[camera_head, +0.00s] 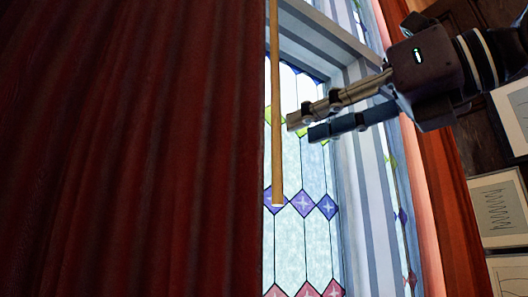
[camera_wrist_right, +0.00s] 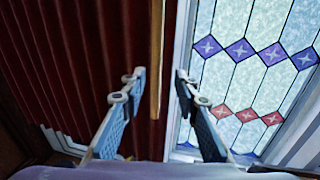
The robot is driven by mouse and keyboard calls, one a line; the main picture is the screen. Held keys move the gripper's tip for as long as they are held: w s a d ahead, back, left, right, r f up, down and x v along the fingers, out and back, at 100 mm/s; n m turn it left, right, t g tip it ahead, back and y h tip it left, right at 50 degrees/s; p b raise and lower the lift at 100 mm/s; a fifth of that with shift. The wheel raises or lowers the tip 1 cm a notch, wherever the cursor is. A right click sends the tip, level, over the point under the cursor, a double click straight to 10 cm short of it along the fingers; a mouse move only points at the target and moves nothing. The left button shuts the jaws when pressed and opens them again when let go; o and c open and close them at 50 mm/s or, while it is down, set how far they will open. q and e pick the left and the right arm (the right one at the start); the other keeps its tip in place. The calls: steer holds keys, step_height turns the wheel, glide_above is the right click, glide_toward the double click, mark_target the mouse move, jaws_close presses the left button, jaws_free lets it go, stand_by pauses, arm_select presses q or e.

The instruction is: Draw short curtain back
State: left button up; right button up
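A dark red curtain (camera_head: 130,150) hangs over the left half of the head view, and it also fills the left of the right wrist view (camera_wrist_right: 70,60). A thin wooden rod (camera_head: 276,110) hangs upright along the curtain's right edge, its lower end free in front of the window. My right gripper (camera_head: 299,127) reaches in from the right with its fingers apart, its tips close to the rod. In the right wrist view the rod (camera_wrist_right: 156,60) hangs between the two open fingers (camera_wrist_right: 158,77), apart from both. My left gripper is not in view.
A stained-glass window (camera_head: 310,170) with coloured diamonds stands behind the rod, in a striped frame (camera_head: 365,170). An orange-red curtain (camera_head: 440,200) hangs at the right. Framed drawings (camera_head: 497,210) hang on the dark wall beyond it.

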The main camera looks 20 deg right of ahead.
mark_target(281, 131)
steer(key=p+x, duration=0.1)
steer(key=x, duration=0.3)
steer(key=p+x, duration=0.1)
steer(key=x, duration=0.1)
steer(key=shift+a+r+p, duration=0.3)
steer(key=shift+a+r, duration=0.05)
steer(key=shift+r, duration=0.05)
steer(key=shift+w+a, duration=0.1)
steer(key=shift+w, duration=0.2)
steer(key=shift+f, duration=0.1)
steer(key=shift+s, duration=0.25)
jaws_close()
